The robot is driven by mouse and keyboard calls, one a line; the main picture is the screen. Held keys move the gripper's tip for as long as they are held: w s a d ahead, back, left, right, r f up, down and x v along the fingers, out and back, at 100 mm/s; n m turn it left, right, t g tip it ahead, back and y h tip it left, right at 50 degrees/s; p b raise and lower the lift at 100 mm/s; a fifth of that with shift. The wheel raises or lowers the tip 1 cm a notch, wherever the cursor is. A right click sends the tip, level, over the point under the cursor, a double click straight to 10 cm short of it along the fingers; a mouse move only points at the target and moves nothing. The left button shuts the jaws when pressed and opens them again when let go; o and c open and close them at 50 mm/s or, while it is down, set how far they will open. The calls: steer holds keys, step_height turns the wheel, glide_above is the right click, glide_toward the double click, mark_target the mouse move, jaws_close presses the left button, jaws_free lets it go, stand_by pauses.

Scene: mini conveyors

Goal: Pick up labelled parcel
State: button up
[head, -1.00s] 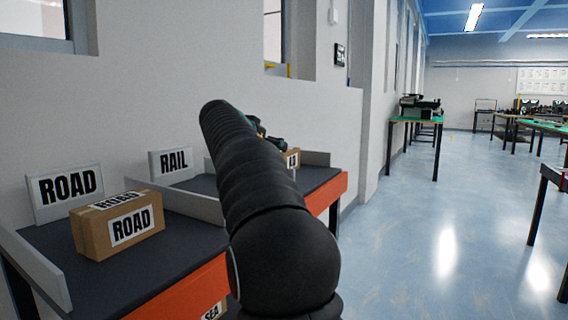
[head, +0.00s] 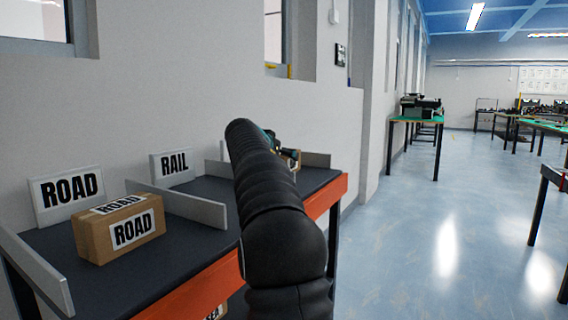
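A brown cardboard parcel labelled ROAD (head: 118,228) sits on the dark conveyor top at the left, in front of the white ROAD sign (head: 66,190). A second brown parcel (head: 296,158) shows only in part behind my arm, at the far right lane; its label cannot be read now. My gripper (head: 286,156) is small and mostly hidden behind my black arm, close to this second parcel. I cannot tell whether its fingers touch the parcel or are open. Another parcel (head: 212,312) with a label partly cut off shows low under the orange edge.
Grey dividers (head: 180,203) separate the lanes, and an orange edge (head: 200,285) runs along the front. The blue floor (head: 420,240) to the right is clear, with tables farther back.

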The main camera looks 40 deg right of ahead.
steer(key=c, duration=1.5)
step_height(320, 180, up, 18)
steer(key=p, duration=0.9)
